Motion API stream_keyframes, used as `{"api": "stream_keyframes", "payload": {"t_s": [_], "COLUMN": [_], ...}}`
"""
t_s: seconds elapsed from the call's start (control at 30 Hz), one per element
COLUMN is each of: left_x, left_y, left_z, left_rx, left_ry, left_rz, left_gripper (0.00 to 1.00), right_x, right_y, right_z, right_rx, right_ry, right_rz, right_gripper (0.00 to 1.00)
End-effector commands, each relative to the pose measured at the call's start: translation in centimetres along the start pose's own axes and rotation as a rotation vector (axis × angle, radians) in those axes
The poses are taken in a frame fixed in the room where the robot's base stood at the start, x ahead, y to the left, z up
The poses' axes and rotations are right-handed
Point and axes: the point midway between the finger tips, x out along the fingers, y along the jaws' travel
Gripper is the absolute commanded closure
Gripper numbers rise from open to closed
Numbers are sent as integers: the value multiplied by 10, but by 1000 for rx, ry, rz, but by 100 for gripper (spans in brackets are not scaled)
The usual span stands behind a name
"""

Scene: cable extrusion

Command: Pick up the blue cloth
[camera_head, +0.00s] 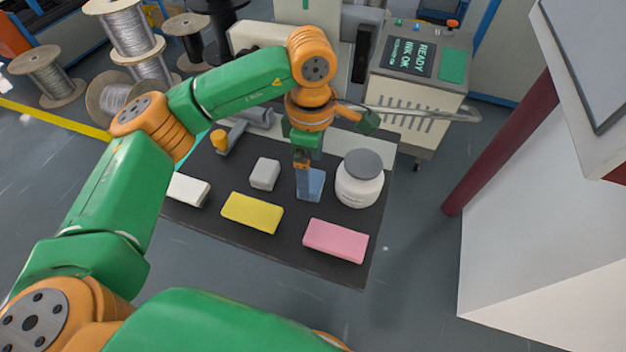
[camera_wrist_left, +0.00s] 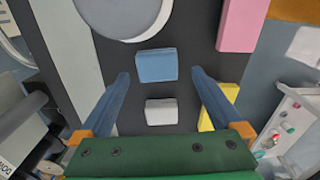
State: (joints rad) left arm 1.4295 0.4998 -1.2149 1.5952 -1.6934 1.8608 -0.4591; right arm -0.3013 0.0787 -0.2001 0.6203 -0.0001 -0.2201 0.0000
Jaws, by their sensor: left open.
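The blue cloth (camera_head: 317,182) is a small folded block on the dark table mat, between the grey block and the white jar. It also shows in the left wrist view (camera_wrist_left: 156,65), upper middle, ahead of and between the two fingertips. My left gripper (camera_head: 303,192) points down over it and partly hides it in the head view. In the left wrist view the two blue fingers (camera_wrist_left: 160,77) are spread wide with nothing held between them. I cannot tell how high the fingertips are above the cloth. My right gripper is not in view.
A white jar with a grey lid (camera_head: 360,180) stands close right of the cloth. A grey block (camera_head: 264,174), yellow block (camera_head: 252,213), pink block (camera_head: 336,241) and white block (camera_head: 188,190) lie around. A machine with a screen (camera_head: 415,85) stands behind.

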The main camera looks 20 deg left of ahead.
Motion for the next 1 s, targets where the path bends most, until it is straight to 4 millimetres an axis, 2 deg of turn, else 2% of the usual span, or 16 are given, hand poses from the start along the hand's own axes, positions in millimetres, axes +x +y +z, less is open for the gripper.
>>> {"api": "stream_keyframes", "payload": {"t_s": [0.03,0.1,0.2,0.43,0.47,0.73,0.77,1.0], "left_x": [5,19,37,43,43,43,42,41], "left_y": [0,2,2,3,3,3,3,3], "left_z": [-1,-2,-1,-1,-1,-1,-1,-1], "left_rx": [-1,-1,-1,0,0,0,0,0], "left_ry": [1,1,0,-1,-1,-1,-1,-2], "left_rz": [-6,-5,-4,1,1,0,0,1], "left_gripper": [0,0,0,0,3,76,79,79], "right_x": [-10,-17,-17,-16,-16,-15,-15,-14], "right_y": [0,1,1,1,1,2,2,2], "right_z": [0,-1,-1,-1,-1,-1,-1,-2], "right_rx": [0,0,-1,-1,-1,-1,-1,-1], "right_ry": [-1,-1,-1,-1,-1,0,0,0], "right_rz": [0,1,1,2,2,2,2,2], "right_gripper": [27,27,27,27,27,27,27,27]}}
